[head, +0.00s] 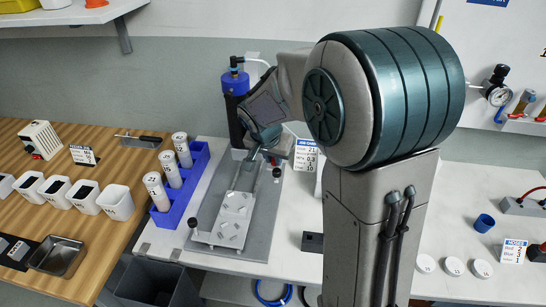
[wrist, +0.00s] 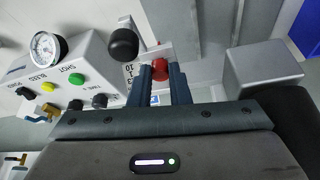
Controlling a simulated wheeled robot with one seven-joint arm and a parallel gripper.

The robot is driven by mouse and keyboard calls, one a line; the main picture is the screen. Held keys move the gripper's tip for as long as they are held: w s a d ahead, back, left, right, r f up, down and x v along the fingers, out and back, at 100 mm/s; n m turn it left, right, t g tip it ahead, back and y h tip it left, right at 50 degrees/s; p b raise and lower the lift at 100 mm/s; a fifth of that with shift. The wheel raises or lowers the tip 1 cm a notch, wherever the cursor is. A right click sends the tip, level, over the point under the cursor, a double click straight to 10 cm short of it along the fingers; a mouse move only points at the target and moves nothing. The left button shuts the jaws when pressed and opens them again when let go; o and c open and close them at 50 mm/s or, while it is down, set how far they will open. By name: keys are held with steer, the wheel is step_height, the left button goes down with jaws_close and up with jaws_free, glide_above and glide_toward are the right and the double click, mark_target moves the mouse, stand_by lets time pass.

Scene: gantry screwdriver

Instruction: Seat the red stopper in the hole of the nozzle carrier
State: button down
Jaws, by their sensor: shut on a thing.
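In the wrist view the red stopper (wrist: 160,68) sits between the tips of my gripper (wrist: 161,76), which is shut on it. The fingers hide its lower part. In the head view my gripper (head: 270,148) is small and partly hidden by my arm, over the far end of a grey base plate (head: 258,225). A light plate with several square marks (head: 233,212) lies on that base. I cannot tell for certain which part is the nozzle carrier, and its hole is not clearly visible in either view.
In the wrist view a black knob (wrist: 123,45) stands close left of the fingers. A control box (wrist: 75,80) with gauge and buttons is farther left; a grey block (wrist: 262,68) is at right. In the head view a blue rack (head: 190,190) with white canisters stands left of the base.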

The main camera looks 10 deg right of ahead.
steer(key=c, duration=1.3)
jaws_free()
steer(key=p+v, duration=0.1)
steer(key=v, duration=1.3)
steer(key=shift+f, duration=0.1)
steer(key=shift+d, duration=0.1)
steer(key=s+d+n+y+p, duration=0.1)
steer(key=s+n+p, duration=0.1)
steer(key=s, duration=0.4)
steer(key=s+d+n+p, duration=0.1)
steer(key=s+n+p, duration=0.1)
steer(key=s, duration=0.4)
steer(key=s+d+n+y+p, duration=0.1)
steer(key=s+n+p, duration=0.1)
steer(key=s, duration=0.4)
steer(key=shift+s+d+f+n+g+y, duration=0.1)
steer(key=shift+d+f+n+g+y, duration=0.05)
steer(key=shift+d+n+g+y, duration=0.2)
